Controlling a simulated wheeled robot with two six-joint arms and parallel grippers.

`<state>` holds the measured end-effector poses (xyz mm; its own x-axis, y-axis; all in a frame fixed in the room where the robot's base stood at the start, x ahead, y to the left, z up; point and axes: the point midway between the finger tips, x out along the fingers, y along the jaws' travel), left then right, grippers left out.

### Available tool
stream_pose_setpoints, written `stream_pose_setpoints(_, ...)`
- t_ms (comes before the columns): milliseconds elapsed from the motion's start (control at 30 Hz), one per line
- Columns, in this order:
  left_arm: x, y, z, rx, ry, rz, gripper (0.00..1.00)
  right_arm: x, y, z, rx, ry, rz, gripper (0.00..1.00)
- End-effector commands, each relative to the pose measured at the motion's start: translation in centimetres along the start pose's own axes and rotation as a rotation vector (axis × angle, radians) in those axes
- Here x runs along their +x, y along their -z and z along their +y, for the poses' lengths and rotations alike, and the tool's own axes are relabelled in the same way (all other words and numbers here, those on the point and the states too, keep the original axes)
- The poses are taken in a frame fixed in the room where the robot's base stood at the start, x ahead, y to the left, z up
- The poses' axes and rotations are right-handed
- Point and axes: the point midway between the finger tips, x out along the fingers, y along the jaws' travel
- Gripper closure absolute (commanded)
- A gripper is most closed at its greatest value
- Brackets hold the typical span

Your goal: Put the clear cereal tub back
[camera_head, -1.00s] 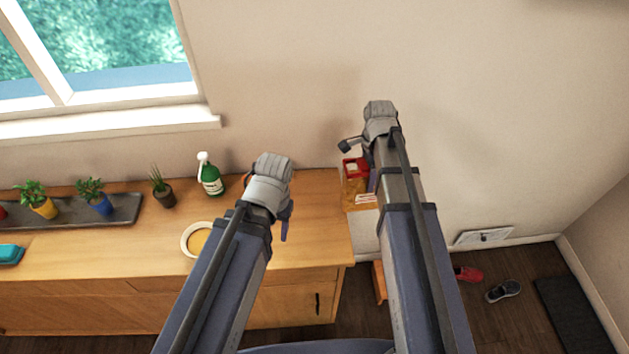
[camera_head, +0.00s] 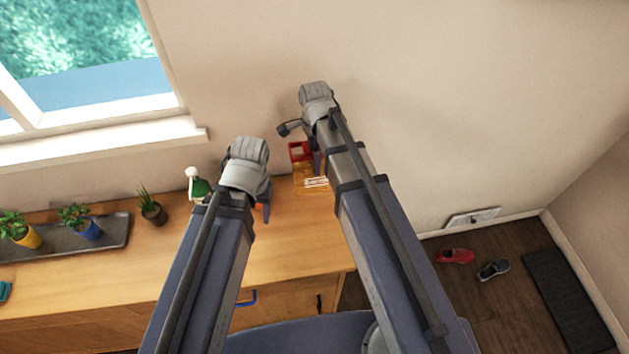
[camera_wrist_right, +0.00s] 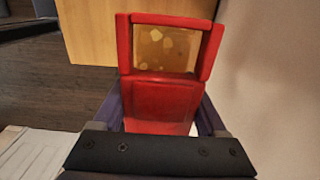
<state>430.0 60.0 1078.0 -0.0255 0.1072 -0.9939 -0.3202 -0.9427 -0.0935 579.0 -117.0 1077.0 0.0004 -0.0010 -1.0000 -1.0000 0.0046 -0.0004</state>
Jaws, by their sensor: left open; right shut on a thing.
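The clear cereal tub (camera_head: 311,186) has a red lid and amber contents. In the head view it is partly hidden behind my right arm, over the counter's right back part. My right gripper (camera_head: 312,160) is shut on it. In the right wrist view the tub's red lid (camera_wrist_right: 163,97) sits between the fingers, with flakes showing through its window. I cannot tell whether the tub touches the counter. My left gripper (camera_head: 264,208) is open above the counter, to the left of the tub; its fingers are mostly hidden by its wrist.
The wooden counter (camera_head: 100,268) holds a tray (camera_head: 118,232) of potted plants, a separate potted plant (camera_head: 151,208) and a green spray bottle (camera_head: 198,186) near the wall. Red shoes (camera_head: 455,256) and a dark shoe (camera_head: 494,269) lie on the floor at right, near a dark mat (camera_head: 568,300).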

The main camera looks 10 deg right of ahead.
Motion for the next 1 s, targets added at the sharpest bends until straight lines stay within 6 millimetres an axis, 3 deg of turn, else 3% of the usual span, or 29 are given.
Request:
stream_pose_setpoints(33, 1.8, 0.1, 0.2, 0.002, 0.001, 0.000, 0.47, 1.8, 0.0, 0.0, 0.000, 0.000, 0.000, 1.00)
stream_pose_setpoints(133, 3.0, 0.2, 0.3, 0.006, 0.001, 0.000, 0.47, 3.0, 0.0, 0.0, 0.000, 0.000, 0.000, 1.00)
stream_pose_setpoints(433, 3.5, 0.2, 0.3, 0.007, 0.001, 0.000, 0.47, 3.6, 0.0, 0.0, 0.000, 0.000, 0.000, 1.00)
stream_pose_setpoints(733, 6.9, 0.4, 0.6, 0.008, 0.002, 0.000, 0.47, 7.0, 0.0, 0.0, 0.000, 0.000, 0.000, 1.00)
stream_pose_setpoints(1000, 6.8, 0.4, 0.6, 0.007, 0.002, 0.000, 0.47, 6.8, 0.0, 0.0, 0.000, 0.000, 0.000, 1.00)
